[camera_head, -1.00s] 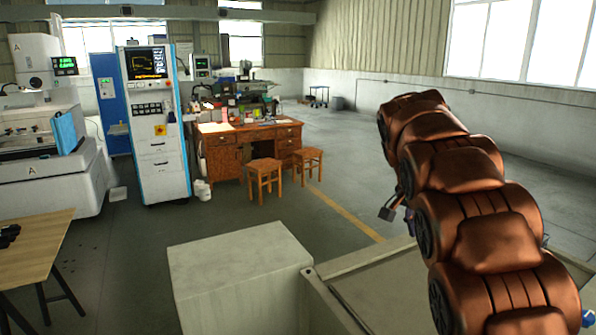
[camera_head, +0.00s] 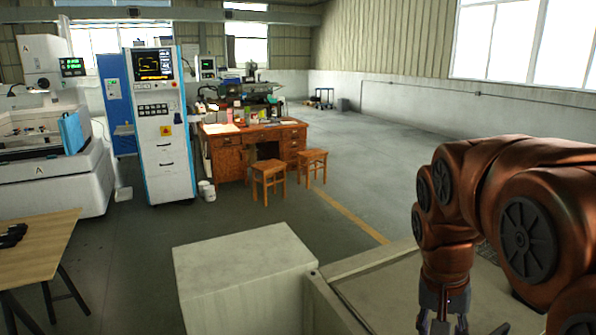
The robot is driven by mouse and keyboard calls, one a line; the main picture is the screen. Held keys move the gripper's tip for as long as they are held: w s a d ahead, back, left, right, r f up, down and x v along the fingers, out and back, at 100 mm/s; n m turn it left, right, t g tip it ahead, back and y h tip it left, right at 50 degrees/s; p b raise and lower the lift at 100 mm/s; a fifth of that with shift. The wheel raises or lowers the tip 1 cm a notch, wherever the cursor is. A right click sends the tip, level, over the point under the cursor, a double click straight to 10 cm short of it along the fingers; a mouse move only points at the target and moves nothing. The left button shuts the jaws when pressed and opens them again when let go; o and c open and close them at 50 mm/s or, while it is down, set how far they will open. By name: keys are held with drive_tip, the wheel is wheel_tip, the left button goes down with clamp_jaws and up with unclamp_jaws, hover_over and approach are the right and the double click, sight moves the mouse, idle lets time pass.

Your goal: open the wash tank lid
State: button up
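A pale, low, box-like tank (camera_head: 335,310) with a raised rim stands at the bottom right. Its flat inner top surface (camera_head: 378,285) looks like a lid, lying level and closed, but the bottom edge of the picture cuts it off. I cannot make out a handle. My gripper (camera_head: 443,322) hangs pointing down from the copper-coloured arm, over the right part of this tank in the picture. Its fingertips run to the bottom edge, so their opening and any contact with the surface are unclear. My arm hides the tank's right side.
A pale block (camera_head: 240,270) stands directly left of the tank. A wooden table (camera_head: 45,245) is at the left edge. A control cabinet (camera_head: 160,150), a wooden desk (camera_head: 225,150) and two stools (camera_head: 268,180) stand further back. The floor behind the tank is open.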

drive_tip(key=s+a+f+n, duration=0.2)
drive_tip(key=s+f, duration=0.2)
drive_tip(key=s, duration=0.5)
drive_tip(key=s+a+f+n+g+y, duration=0.1)
drive_tip(key=s+a+f+n, duration=0.2)
drive_tip(key=s, duration=0.6)
drive_tip(key=shift+a+f+y, duration=0.15)
drive_tip(key=shift+f+y, duration=0.15)
drive_tip(key=shift+f, duration=0.45)
drive_tip(key=shift+a, duration=0.1)
